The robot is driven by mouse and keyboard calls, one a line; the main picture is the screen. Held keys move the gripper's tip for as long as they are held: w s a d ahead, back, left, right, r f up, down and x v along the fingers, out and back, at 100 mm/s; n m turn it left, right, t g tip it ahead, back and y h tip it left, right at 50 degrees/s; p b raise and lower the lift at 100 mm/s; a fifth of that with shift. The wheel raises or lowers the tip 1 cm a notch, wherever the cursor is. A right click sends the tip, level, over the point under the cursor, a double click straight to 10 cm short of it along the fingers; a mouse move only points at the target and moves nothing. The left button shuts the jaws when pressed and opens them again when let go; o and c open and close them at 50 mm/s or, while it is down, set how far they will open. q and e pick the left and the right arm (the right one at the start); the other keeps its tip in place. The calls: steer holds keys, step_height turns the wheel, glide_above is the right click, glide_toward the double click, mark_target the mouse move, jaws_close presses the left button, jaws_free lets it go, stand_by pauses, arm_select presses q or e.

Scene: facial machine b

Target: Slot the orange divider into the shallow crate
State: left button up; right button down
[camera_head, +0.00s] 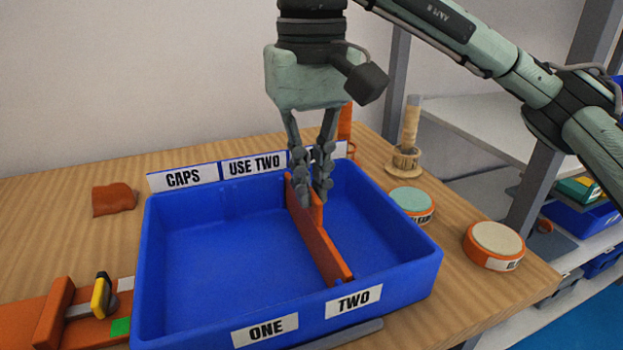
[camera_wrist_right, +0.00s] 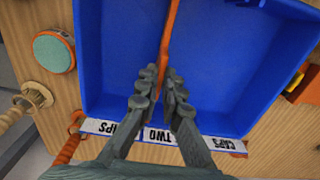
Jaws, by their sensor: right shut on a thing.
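The orange divider (camera_head: 322,252) stands upright in the shallow blue crate (camera_head: 215,255), running from back to front between the sections labelled ONE and TWO. Its front end meets the front wall near the rim; I cannot tell whether it sits fully in a slot. My right gripper (camera_head: 309,192) points down over the back half of the crate and is shut on the divider's raised middle part. In the right wrist view, the fingers (camera_wrist_right: 163,82) pinch the divider (camera_wrist_right: 172,25) above the crate (camera_wrist_right: 235,65). My left gripper is not in view.
Labels CAPS (camera_head: 183,178) and USE TWO (camera_head: 254,165) stand along the back rim. A green-topped round tub (camera_head: 410,201) and a cream-topped one (camera_head: 497,238) stand right of the crate. A wooden peg stand (camera_head: 406,150) is behind. An orange fixture with a yellow handle (camera_head: 101,296) lies left.

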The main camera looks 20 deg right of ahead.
steer(key=shift+f, duration=0.25)
stand_by(0.5)
steer(key=c, duration=2)
jaws_free()
steer(key=shift+r, duration=0.1)
steer(key=shift+r+p, duration=1.7)
steer(key=shift+r, duration=0.75)
steer(key=shift+o, duration=0.4)
steer(key=o, duration=0.5)
steer(key=shift+p, duration=0.3)
steer(key=shift+r, duration=0.1)
